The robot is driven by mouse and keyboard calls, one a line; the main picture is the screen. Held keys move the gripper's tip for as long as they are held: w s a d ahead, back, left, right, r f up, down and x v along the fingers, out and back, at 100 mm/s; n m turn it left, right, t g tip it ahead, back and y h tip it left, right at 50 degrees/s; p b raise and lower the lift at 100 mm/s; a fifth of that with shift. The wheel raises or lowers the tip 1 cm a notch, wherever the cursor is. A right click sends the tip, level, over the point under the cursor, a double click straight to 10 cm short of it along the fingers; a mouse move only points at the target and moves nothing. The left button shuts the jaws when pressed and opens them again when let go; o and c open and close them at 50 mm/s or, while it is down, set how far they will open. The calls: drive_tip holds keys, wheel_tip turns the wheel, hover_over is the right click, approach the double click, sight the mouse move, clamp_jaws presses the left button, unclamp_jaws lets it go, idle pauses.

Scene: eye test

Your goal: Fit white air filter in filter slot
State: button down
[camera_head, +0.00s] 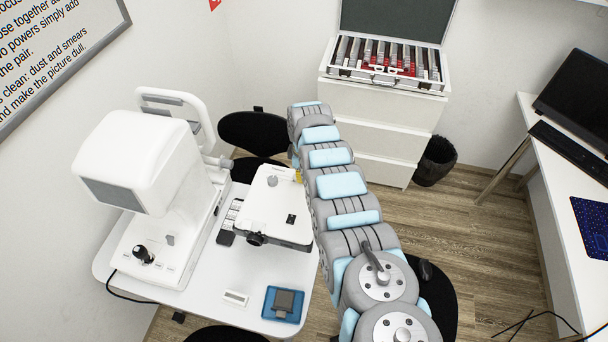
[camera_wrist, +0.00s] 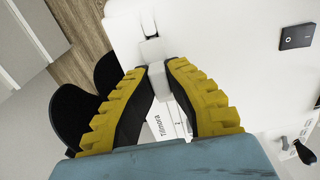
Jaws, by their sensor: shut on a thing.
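My gripper (camera_wrist: 158,70) is shut on a small whitish block, which I take to be the white air filter (camera_wrist: 157,80); the fingers hide part of it. In the head view only a bit of yellow finger of my gripper (camera_head: 298,177) shows, at the right edge of the white device on the table (camera_head: 268,215). In the wrist view the device's white casing (camera_wrist: 225,50) lies beyond the fingertips. A narrow recess (camera_wrist: 148,22), perhaps the filter slot, shows just past the held block. I cannot tell whether the block touches it.
A large white eye-test instrument (camera_head: 150,190) stands left of the device. A blue tray (camera_head: 270,305) and a small white box (camera_head: 235,298) lie at the table's front. Black stools (camera_head: 254,132) stand around the table. An open lens case (camera_head: 340,72) sits on drawers behind.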

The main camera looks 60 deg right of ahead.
drive_tip(key=shift+f+b, duration=0.55)
drive_tip(key=shift+f, duration=0.1)
drive_tip(key=c, duration=1.2)
unclamp_jaws()
drive_tip(key=shift+o, duration=0.2)
drive_tip(key=shift+r, duration=0.1)
wheel_tip(320, 180, up, 12)
